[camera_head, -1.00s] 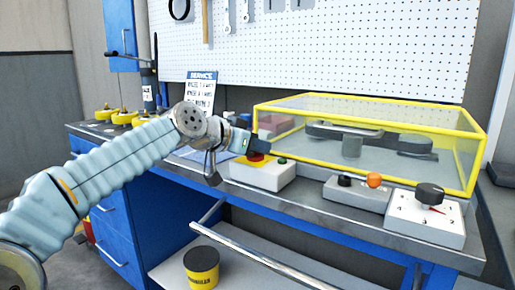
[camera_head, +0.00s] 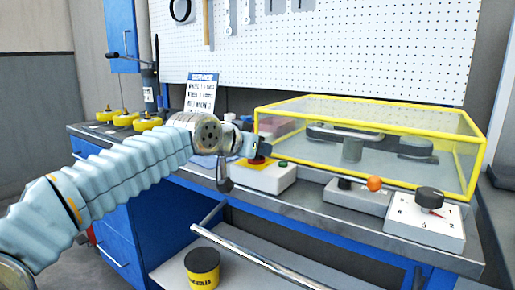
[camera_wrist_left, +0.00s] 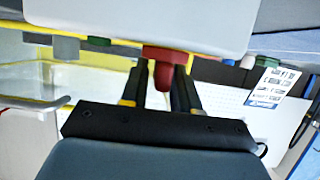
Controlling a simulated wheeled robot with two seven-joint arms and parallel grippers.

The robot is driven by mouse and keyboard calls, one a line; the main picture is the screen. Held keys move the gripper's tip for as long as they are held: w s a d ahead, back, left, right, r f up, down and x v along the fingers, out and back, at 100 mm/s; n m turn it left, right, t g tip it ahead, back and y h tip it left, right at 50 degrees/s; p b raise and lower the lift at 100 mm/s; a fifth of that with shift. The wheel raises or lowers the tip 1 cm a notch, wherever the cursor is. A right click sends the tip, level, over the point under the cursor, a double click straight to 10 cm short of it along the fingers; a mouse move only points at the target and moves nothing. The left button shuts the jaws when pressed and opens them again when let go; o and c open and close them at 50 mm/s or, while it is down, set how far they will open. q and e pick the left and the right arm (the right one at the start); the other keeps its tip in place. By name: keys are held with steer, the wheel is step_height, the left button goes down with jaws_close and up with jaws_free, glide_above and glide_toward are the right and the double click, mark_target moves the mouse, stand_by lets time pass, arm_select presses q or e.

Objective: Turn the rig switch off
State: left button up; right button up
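The red switch handle (camera_head: 257,160) sits on a yellow base on top of a white box (camera_head: 265,178). My left gripper (camera_head: 262,148) is at this handle. In the left wrist view, the red handle (camera_wrist_left: 163,72) lies between the two fingers of my left gripper (camera_wrist_left: 160,88), close to both. I cannot tell whether the fingers press on it. The white box (camera_wrist_left: 150,20) fills the top of that view. Which control the task calls the rig switch is not labelled legibly. My right gripper is not in view.
A yellow-framed clear cover (camera_head: 460,150) stands right behind the white box. A box with black and orange knobs (camera_head: 358,194) and a dial box (camera_head: 425,222) stand to the right. A service sign (camera_head: 203,88) and yellow-based items (camera_head: 125,119) are behind my arm.

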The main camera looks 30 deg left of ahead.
arm_select(q)
steer(key=shift+o, duration=0.5)
steer(key=d+b+v, duration=0.1)
steer(key=v, duration=1.2)
steer(key=shift+s+a, duration=0.4)
steer(key=shift+a, duration=0.05)
steer(key=shift+r, duration=0.1)
